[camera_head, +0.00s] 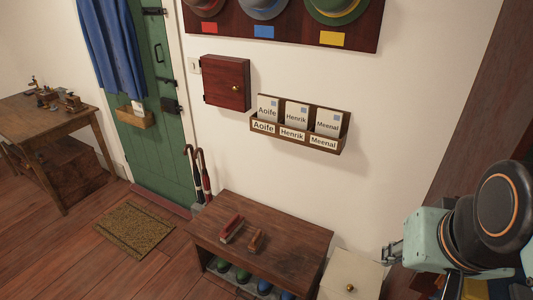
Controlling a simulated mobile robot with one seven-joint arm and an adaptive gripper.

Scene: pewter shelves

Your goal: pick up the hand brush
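Two small long items lie side by side on top of the dark wooden bench (290,235). The left one is a red item (230,225) with a darker side, and the right one is a smaller orange-brown item (256,241). Either could be the hand brush; they are too small for me to tell which. My gripper (391,253) shows in part at the right, its grey fingers near the wall, right of the bench and well apart from both items. I cannot make out whether its fingers are open or shut, and nothing shows held in it.
A pale cabinet (350,275) with a round knob stands right of the bench. Umbrellas (201,175) stand behind the bench's left end. Shoes (243,276) sit under it. A card rack (299,130) and red cabinet (227,83) hang above. A doormat (135,229) lies left.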

